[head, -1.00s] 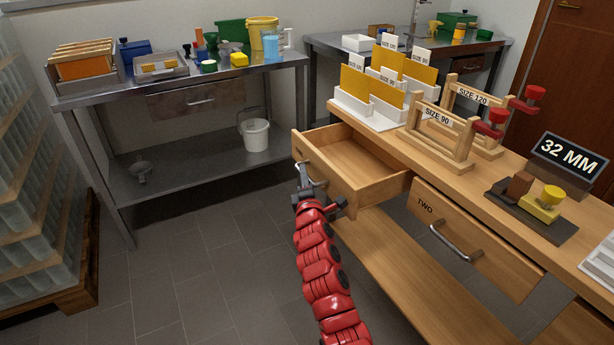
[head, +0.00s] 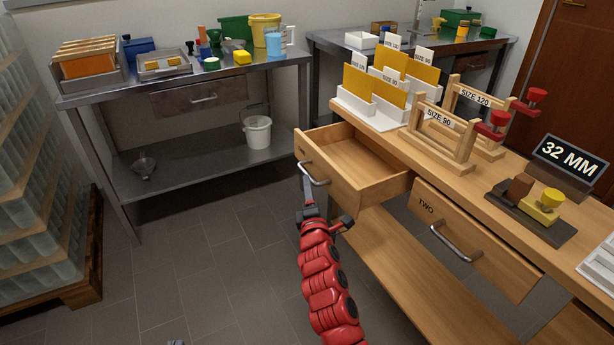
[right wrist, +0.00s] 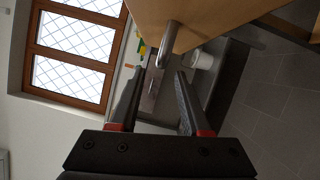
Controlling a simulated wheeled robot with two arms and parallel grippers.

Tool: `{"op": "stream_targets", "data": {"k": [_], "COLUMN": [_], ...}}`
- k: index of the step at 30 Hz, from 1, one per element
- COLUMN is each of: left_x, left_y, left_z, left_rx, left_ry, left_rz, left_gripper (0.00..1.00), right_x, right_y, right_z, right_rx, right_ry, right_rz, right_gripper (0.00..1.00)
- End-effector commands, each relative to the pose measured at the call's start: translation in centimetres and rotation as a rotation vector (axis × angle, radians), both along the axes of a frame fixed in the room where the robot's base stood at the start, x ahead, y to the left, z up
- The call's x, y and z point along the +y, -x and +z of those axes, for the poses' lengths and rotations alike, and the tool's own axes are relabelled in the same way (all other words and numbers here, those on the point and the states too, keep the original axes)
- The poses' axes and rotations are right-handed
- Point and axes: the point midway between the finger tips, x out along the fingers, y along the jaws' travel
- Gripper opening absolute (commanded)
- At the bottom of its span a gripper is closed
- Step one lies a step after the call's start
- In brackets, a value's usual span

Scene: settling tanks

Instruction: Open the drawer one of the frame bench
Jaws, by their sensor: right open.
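The wooden frame bench (head: 486,196) stands at the right. Its upper left drawer (head: 345,186), next to the one marked TWO, is pulled well out and looks empty inside. Any label on its front is hidden or unreadable. Its metal bar handle (head: 313,174) faces left and also shows in the right wrist view (right wrist: 168,44). My right gripper (head: 308,188) is just below and in front of this handle. In the right wrist view its fingers (right wrist: 160,74) are apart with nothing held between them, and the handle lies just beyond the tips.
Drawer TWO (head: 470,240) is shut beside the open one. Card holders (head: 380,90), wooden frames (head: 445,140) and a 32 MM sign (head: 568,158) stand on the bench top. A grey steel table (head: 185,85) is behind.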

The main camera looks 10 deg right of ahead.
Motion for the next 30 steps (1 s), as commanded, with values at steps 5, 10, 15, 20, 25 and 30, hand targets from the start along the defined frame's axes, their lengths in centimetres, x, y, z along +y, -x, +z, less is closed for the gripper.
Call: {"op": "stream_targets", "data": {"k": [5,10,15,20,25,30], "left_x": [0.0,0.0,0.0,0.0,0.0,0.0], "left_y": [0.0,0.0,0.0,0.0,0.0,0.0], "left_z": [0.5,0.6,0.7,0.7,0.7,0.7], "left_rx": [0.000,0.000,0.000,0.000,0.000,0.000], "left_ry": [0.000,0.000,0.000,0.000,0.000,0.000], "left_rz": [0.000,0.000,0.000,0.000,0.000,0.000], "left_gripper": [0.00,0.00,0.00,0.00,0.00,0.00], "right_x": [0.2,0.4,0.5,0.5,0.5,0.4], "right_y": [4.0,7.5,10.0,11.0,11.2,11.2], "right_z": [-0.4,-0.8,-0.9,-0.9,-0.9,-0.9], "right_rx": [0.001,0.003,0.002,-0.001,0.000,0.000], "right_ry": [0.002,0.001,0.000,0.000,0.000,-0.001], "right_rz": [0.002,0.001,0.003,0.001,0.000,0.000], "right_gripper": [0.47,0.47,0.47,0.47,0.47,0.47]}}
